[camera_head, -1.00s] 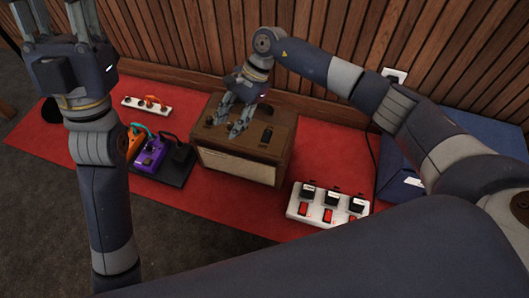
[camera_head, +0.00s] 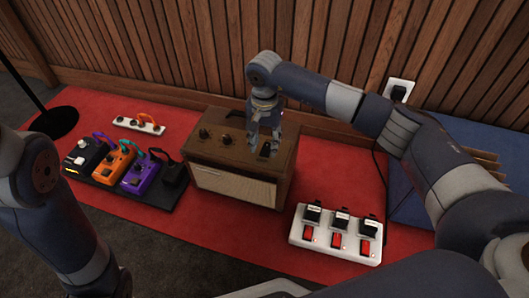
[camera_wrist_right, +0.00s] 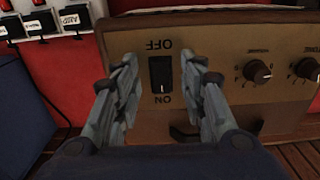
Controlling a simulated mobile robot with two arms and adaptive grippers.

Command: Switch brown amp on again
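The brown amp (camera_head: 232,187) stands upright on the red mat in the head view. Its top panel carries knobs at the left and a black rocker switch (camera_head: 265,150) at the right. In the right wrist view the switch (camera_wrist_right: 160,73) sits between upside-down OFF above and ON below; I cannot tell which way it is pressed. My right gripper (camera_head: 265,142) points down over the panel. In its wrist view the two fingers (camera_wrist_right: 161,70) are apart, one on each side of the switch, with nothing between them gripped. My left arm shows at the left edge; its gripper is out of view.
A white power strip (camera_head: 318,242) with three red switches and labelled black plugs lies right of the amp. A pedalboard with an orange pedal (camera_head: 113,163) and a purple pedal (camera_head: 140,178) lies left. A small white strip (camera_head: 130,128) is behind; a wall outlet (camera_head: 399,89) is right.

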